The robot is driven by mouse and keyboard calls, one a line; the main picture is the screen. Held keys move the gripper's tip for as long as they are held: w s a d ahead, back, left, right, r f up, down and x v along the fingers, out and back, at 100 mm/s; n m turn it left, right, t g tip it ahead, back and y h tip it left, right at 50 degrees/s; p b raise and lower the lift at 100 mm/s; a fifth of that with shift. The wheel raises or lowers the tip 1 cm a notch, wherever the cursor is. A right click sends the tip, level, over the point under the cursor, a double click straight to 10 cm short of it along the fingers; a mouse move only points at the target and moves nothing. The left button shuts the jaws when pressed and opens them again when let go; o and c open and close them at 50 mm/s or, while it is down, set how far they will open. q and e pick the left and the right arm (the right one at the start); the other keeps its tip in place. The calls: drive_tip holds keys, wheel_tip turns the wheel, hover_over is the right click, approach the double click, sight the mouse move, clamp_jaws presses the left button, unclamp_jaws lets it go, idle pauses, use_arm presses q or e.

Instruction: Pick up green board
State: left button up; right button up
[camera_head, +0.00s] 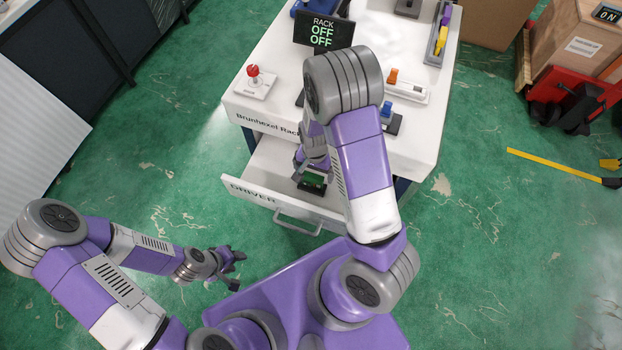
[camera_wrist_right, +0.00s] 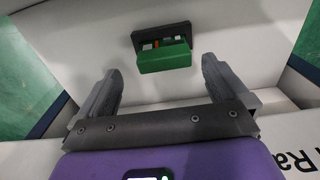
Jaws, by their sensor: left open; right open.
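The green board (camera_head: 314,181) lies inside the open drawer (camera_head: 262,193) labelled DRIVER, partly hidden by my right arm in the head view. In the right wrist view the green board (camera_wrist_right: 165,58) shows a green face with a dark part and small coloured components behind it. My right gripper (camera_wrist_right: 158,80) is open, its two fingers apart on either side below the board in the picture, with nothing between them. In the head view my right gripper (camera_head: 309,172) is over the drawer.
The drawer walls surround the board.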

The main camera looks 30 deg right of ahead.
sight(313, 177)
drive_tip(key=f+b, duration=0.1)
drive_tip(key=f, duration=0.1)
drive_tip(key=f+b, duration=0.1)
drive_tip(key=f, duration=0.1)
drive_tip(key=shift+a+f, duration=0.2)
drive_tip(key=shift+f, duration=0.15)
drive_tip(key=shift+w+f, duration=0.15)
drive_tip(key=shift+f, duration=0.3)
drive_tip(key=shift+r, duration=0.1)
drive_tip(key=shift+c, duration=0.3)
drive_tip(key=c, duration=0.9)
